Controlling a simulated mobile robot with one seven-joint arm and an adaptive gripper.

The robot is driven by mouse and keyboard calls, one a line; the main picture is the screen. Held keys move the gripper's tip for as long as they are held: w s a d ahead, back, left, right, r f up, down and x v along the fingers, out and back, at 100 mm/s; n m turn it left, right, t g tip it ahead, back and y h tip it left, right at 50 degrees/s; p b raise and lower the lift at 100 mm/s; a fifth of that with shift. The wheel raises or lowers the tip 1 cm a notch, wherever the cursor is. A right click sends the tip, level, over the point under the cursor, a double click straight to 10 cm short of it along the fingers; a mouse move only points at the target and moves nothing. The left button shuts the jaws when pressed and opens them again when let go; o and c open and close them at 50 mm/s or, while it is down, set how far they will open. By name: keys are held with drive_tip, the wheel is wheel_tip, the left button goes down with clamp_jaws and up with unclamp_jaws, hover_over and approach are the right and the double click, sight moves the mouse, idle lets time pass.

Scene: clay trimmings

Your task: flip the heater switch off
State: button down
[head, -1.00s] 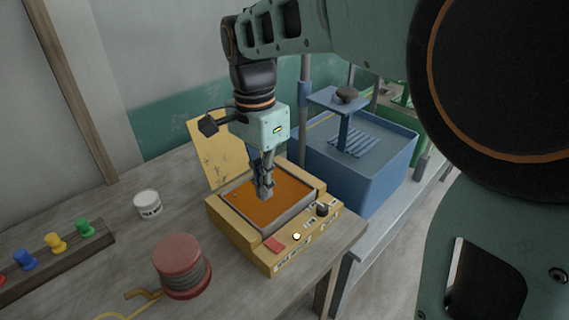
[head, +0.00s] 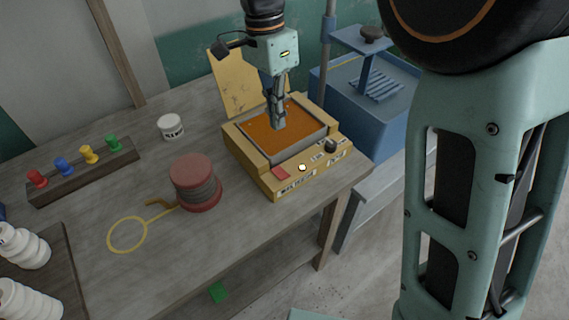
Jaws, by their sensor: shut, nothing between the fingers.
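The heater is a yellow box (head: 248,158) with an open lid (head: 237,80) and an orange-brown surface (head: 262,132) inside its grey frame. On its front panel are a red switch (head: 281,173), a small glowing white light (head: 302,167) and a black knob (head: 331,146). Which way the red switch is tipped is too small to tell. My gripper (head: 278,124) is shut and empty, pointing down over the orange surface, behind the front panel and apart from the red switch. Whether its tips touch the surface I cannot tell.
A red spool (head: 192,178) stands left of the heater, with a yellow ring (head: 127,235) beside it. A white jar (head: 170,126) and a rack of coloured pegs (head: 85,173) are farther left. A blue tank (head: 350,120) stands right. White stacked pieces (head: 25,248) are at lower left.

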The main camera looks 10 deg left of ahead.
sight(284, 175)
drive_tip(key=shift+f, duration=0.1)
drive_tip(key=f, duration=0.4)
drive_tip(key=s+d+f, duration=0.1)
drive_tip(key=f, duration=0.8)
drive_tip(key=shift+s+d+f, duration=0.15)
drive_tip(key=shift+d+f, duration=0.15)
drive_tip(key=shift+f, duration=0.05)
drive_tip(key=shift+f, duration=0.1)
